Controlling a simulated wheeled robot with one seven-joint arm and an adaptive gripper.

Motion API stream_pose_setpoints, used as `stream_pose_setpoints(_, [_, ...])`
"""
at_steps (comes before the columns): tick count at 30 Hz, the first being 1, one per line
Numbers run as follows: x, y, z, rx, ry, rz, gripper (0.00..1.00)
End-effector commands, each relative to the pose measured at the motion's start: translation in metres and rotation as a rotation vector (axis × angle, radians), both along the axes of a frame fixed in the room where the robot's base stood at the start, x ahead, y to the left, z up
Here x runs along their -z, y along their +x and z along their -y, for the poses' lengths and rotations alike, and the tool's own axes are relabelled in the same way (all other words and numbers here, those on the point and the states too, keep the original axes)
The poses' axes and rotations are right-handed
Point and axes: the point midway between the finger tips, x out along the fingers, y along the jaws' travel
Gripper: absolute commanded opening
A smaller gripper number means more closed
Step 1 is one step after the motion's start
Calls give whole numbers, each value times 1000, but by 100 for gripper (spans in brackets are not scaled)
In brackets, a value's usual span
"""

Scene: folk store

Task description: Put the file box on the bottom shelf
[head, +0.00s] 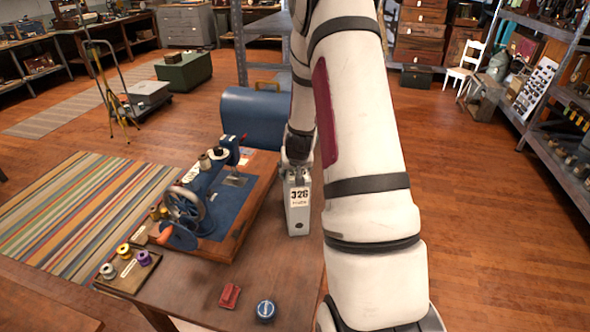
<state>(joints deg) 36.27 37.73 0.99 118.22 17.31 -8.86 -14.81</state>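A narrow grey-white file box (299,212) with a label reading "326" stands upright on the wooden table (275,280), right of the sewing machine. My gripper (296,165) is dark and points down at the top of the box. It is at or just over the box's top edge; whether its fingers touch or hold the box cannot be made out. My white arm covers the area right of the box. Grey metal shelving (560,165) stands at the right edge, its lower boards partly in view.
A blue sewing machine (205,195) on a wooden base sits close left of the box, with its blue domed cover (255,118) behind. A spool tray (128,270), red item (230,296) and blue tin (265,310) lie in front. A white chair (466,65) stands at the back right. Floor on the right is open.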

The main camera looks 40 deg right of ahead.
Motion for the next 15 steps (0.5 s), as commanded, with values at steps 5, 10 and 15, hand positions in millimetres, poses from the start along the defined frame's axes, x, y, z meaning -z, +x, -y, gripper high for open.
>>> stream_pose_setpoints(5, [1, 0, 0, 0, 0, 0, 69])
stream_pose_setpoints(10, [1, 0, 0, 0, 0, 0, 77])
stream_pose_setpoints(15, [1, 0, 0, 0, 0, 0, 77])
